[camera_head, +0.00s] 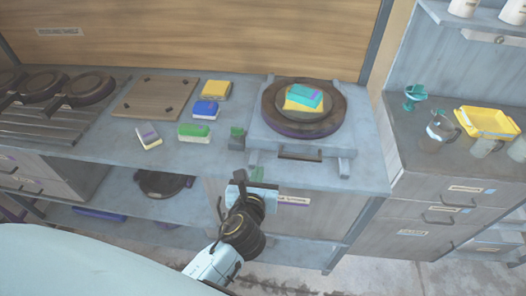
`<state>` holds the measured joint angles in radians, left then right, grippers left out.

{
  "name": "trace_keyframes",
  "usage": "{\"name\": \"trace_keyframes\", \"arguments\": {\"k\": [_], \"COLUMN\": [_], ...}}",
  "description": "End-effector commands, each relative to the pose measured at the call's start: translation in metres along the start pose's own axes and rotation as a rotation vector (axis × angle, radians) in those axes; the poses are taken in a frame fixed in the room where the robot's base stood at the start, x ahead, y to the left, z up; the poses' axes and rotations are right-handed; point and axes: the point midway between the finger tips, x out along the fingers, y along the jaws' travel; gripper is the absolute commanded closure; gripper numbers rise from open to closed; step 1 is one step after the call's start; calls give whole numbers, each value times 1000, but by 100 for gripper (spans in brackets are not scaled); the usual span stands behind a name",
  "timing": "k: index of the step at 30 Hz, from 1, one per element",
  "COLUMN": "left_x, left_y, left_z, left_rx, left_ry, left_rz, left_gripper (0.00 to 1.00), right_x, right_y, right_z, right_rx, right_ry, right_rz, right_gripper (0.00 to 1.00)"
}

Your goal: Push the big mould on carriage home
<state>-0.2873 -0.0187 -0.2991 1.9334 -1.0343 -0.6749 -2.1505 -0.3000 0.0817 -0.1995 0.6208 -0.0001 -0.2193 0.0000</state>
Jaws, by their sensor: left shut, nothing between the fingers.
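The big mould (278,120) is a round, dark brown ring lying on a pale grey carriage (262,135). The carriage sits on the bench top near its right end, with a dark handle (300,153) on its front face and rails showing at its front corners. A teal and yellow block (304,97) lies in the middle of the mould. My left gripper (252,184) is shut and empty, in front of the bench edge, below and left of the handle and apart from it. My right gripper is out of view.
Several coloured sponge-like blocks (194,131) and a small grey-green item (237,138) lie left of the carriage. A wooden board (156,97) and dark pans (90,88) are farther left. A counter (400,160) with a yellow tray (486,122) stands at right.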

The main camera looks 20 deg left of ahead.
Motion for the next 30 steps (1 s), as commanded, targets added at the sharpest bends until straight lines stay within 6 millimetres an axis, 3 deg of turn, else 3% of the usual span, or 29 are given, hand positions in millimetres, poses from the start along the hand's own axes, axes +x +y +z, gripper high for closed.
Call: {"name": "trace_keyframes", "arguments": {"k": [6,12,18,30], "left_x": [50,79,92,95], "left_y": [0,-1,0,3], "left_z": [0,8,11,13], "left_rx": [-2,-5,-4,-3], "left_ry": [-2,0,2,1], "left_rz": [1,-1,0,4], "left_gripper": [100,100,100,100], "right_x": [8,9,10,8], "right_y": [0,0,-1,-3], "right_z": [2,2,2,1], "right_rx": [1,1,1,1], "right_ry": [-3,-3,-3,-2], "right_rz": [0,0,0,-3], "right_gripper": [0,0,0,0]}}
